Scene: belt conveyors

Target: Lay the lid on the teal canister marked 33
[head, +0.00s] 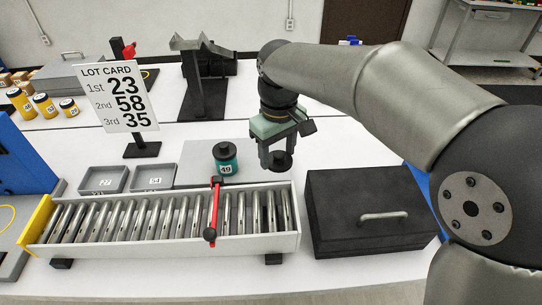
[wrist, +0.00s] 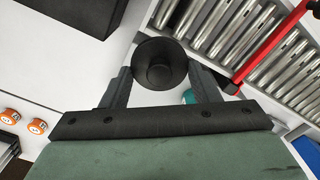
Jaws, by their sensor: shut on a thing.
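My gripper (head: 279,152) is shut on a dark round lid (head: 281,162) with a knob, held in the air. In the wrist view the lid (wrist: 160,62) sits between the two fingers. A teal canister (head: 227,164) stands upright behind the conveyor, left of the lid and apart from it. Its white label looks like 49, not 33, but is small. In the wrist view only a sliver of teal (wrist: 188,96) shows beside the right finger.
A roller conveyor (head: 160,238) with a red bar (head: 213,208) across it runs in front. A black box (head: 365,240) stands at its right. Two grey trays (head: 103,192) lie left of the canister. A lot card (head: 120,95) and several yellow canisters (head: 44,104) stand at left.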

